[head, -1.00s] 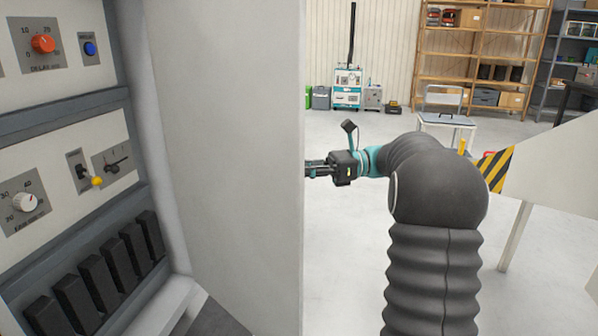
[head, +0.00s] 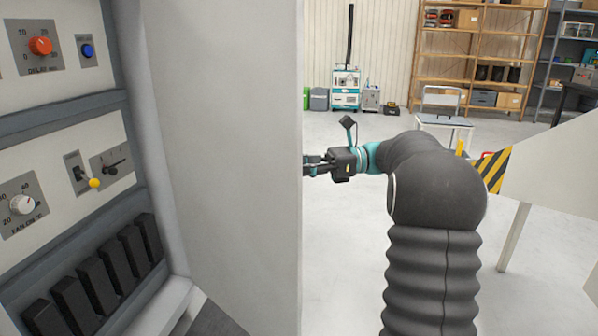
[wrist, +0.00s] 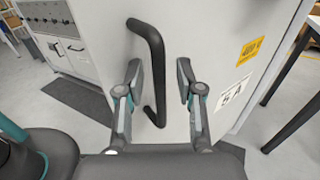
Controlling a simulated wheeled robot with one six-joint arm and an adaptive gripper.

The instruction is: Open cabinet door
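The cabinet door (head: 230,150) is a light grey panel standing open, with its free edge towards the arm in the head view. The open cabinet interior (head: 70,120) shows to its left. In the wrist view the door's outer face (wrist: 205,35) carries a black bar handle (wrist: 156,65). My gripper (wrist: 160,80) is open, with one finger on each side of the handle's lower part. I cannot tell if either finger touches it. In the head view my gripper (head: 310,165) is beside the door's free edge, its tips partly hidden behind the door.
A white panel with black-and-yellow stripes (head: 491,170) is at right.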

